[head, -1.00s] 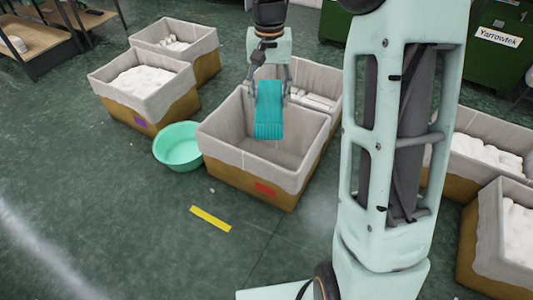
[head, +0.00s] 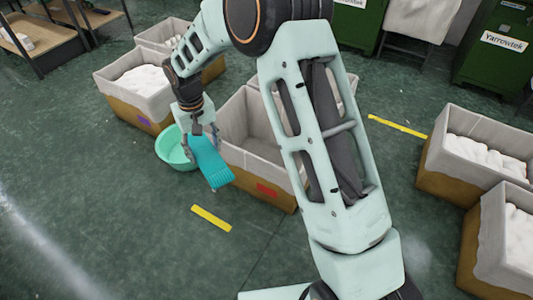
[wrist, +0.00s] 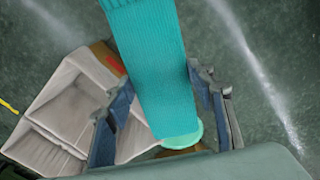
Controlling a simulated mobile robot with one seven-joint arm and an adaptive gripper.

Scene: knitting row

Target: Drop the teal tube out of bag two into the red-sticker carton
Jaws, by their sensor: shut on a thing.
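The teal tube (head: 211,162) hangs tilted from my gripper (head: 203,140), which is shut on its upper end. In the wrist view the tube (wrist: 157,70) lies between both fingers. The red-sticker carton (head: 250,166) has a pale liner over a brown body, with the red sticker (head: 268,189) on its front. In the head view the tube is left of the carton's opening, in front of its left corner. In the wrist view the carton (wrist: 70,118) lies to the left of the tube. My arm covers the carton's right part in the head view.
A mint basin (head: 168,150) stands on the floor left of the carton, partly behind my gripper; its rim also shows below the tube in the wrist view (wrist: 188,137). A purple-sticker carton (head: 125,108) with white contents stands farther left. Filled cartons (head: 450,180) stand at right.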

